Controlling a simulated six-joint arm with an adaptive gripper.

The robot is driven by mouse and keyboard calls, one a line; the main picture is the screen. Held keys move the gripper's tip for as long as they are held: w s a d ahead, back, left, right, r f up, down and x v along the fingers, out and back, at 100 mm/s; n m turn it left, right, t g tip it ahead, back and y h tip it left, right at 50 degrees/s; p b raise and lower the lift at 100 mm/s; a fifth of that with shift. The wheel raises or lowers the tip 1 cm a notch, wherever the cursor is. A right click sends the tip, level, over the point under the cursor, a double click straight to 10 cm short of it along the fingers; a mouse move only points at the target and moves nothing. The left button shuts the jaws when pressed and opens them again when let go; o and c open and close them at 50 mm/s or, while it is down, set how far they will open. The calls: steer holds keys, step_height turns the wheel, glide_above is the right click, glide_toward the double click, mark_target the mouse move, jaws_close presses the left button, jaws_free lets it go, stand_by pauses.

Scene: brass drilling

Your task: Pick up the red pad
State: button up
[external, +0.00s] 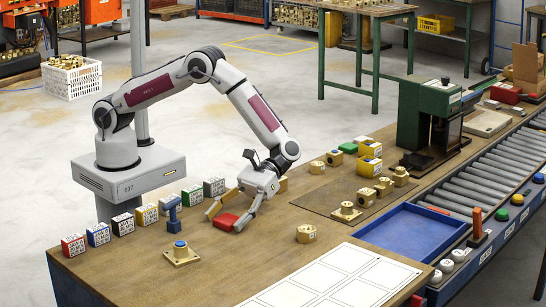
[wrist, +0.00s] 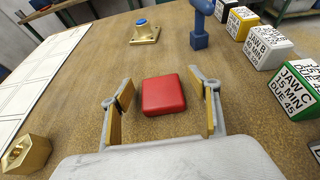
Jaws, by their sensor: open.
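The red pad (wrist: 163,95) lies flat on the brown wooden table, a small square block with rounded edges. In the external view the red pad (external: 226,222) shows low between the fingers. My gripper (wrist: 164,104) is open, with one tan-lined finger on each side of the pad in the wrist view. Gaps show between the pad and both fingers, wider on the right. In the external view my gripper (external: 226,219) points down close to the table around the pad. I cannot tell the exact height of the fingertips.
A brass fitting with a blue button (external: 180,253) and a blue stand (external: 173,214) are nearby. Labelled blocks (external: 123,224) line the table's left edge. A brass nut (external: 306,233) lies to the right. A blue tray (external: 412,230) and a white sheet (external: 335,281) are further right.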

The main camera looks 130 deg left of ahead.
mark_target(226, 219)
steer(key=shift+d+f, duration=0.1)
steer(key=shift+d, duration=0.1)
stand_by(0.4)
steer(key=c, duration=1.2)
steer(key=shift+r, duration=5.05)
